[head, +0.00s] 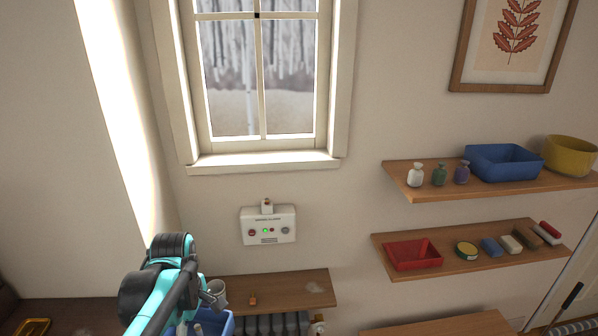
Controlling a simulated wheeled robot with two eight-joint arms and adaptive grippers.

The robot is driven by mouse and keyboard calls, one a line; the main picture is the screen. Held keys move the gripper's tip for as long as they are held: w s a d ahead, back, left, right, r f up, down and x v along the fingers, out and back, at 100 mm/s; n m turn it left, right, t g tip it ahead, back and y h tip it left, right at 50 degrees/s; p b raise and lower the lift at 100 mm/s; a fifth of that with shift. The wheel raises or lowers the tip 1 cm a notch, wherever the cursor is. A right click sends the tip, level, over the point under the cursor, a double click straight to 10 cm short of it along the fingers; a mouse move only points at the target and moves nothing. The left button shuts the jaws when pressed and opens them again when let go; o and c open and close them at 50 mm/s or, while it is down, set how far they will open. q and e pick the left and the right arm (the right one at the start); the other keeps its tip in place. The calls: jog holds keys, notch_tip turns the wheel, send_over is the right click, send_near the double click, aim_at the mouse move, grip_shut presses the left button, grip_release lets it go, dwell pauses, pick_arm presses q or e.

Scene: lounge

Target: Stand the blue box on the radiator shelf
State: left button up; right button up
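The radiator shelf (285,292) is a wooden board on the wall above a dark radiator (268,325). A blue open box (221,324) shows at the bottom edge, in front of the shelf's left part and cut off by the frame. Pale things show inside it. My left arm, teal and black, bends over this box. My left gripper (213,299) is small and partly hidden by the arm; I cannot tell its opening or whether it touches the box. Another blue open box (503,164) stands on the upper right wall shelf. My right gripper is out of view.
A pale mug (217,287) and a small orange thing (253,300) are on the radiator shelf; its right part looks clear except for a pale patch. An alarm panel (268,226) hangs above. Right wall shelves hold vases, a yellow bowl (570,156), and a red tray (412,256).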

aim_at(212, 330)
pick_arm(q)
jog(key=w+f+m, duration=0.1)
jog(key=f+m, duration=0.1)
jog(key=d+f+m, duration=0.1)
jog(key=f+m, duration=0.1)
jog(key=w+d+f+m, duration=0.1)
jog(key=f+m, duration=0.1)
jog(key=shift+w+f+m, duration=0.2)
jog(key=shift+w+m, duration=0.1)
jog(key=shift+w, duration=0.05)
notch_tip(212, 330, down, 28)
jog(key=w+d+m+b, duration=0.1)
jog(key=d+m+b, duration=0.2)
jog(key=m+b, duration=0.7)
jog(key=b, duration=0.9)
jog(key=shift+f, duration=0.15)
jog(key=shift+w, duration=0.1)
